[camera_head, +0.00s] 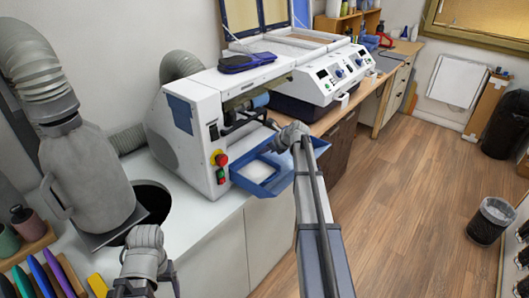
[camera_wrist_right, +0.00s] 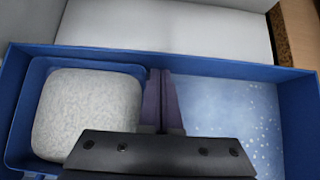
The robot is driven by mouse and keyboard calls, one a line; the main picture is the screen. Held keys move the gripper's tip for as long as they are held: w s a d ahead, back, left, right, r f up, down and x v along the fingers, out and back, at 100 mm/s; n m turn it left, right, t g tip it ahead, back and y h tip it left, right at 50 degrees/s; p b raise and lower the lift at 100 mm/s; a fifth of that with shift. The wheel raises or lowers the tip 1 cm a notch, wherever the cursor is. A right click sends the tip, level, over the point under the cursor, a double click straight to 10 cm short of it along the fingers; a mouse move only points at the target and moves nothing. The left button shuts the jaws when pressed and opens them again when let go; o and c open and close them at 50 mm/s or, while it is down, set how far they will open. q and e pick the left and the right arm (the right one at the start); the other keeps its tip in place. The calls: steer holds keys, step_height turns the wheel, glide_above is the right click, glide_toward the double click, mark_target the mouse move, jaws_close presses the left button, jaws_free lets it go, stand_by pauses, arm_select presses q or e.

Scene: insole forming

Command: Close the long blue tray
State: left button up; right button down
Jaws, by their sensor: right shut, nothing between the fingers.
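The long blue tray (camera_head: 283,184) sticks out from the front of the white machine (camera_head: 180,130), past the counter edge. In the right wrist view the tray (camera_wrist_right: 225,110) spans the picture; its right part is bare with pale specks. A smaller blue inner tray with a rounded whitish block (camera_wrist_right: 88,110) fills its left part. My right gripper (camera_wrist_right: 163,78) is shut and empty, its fingers over the tray near the inner tray's right side. Whether the fingertips touch the tray I cannot tell. My left arm shows at the bottom left in the head view, but its fingers do not.
A red and green button box (camera_head: 220,168) sits on the machine just left of the tray. A grey duct and canister (camera_head: 85,175) stand on the left counter. A dark blue object (camera_head: 247,62) lies on top of the machine.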

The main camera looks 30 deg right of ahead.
steer(key=w, duration=0.1)
steer(key=w+a, duration=0.1)
steer(key=w, duration=0.1)
steer(key=w+a, duration=0.1)
steer(key=shift+w, duration=0.35)
steer(key=shift+s, duration=0.1)
steer(key=s, duration=0.1)
steer(key=s+d, duration=0.1)
steer(key=s, duration=0.2)
steer(key=shift+s+d, duration=0.2)
steer(key=shift+d, duration=0.15)
steer(key=p+v, duration=0.7)
steer(key=v, duration=0.2)
steer(key=shift+r, duration=0.4)
steer(key=shift+d, duration=0.15)
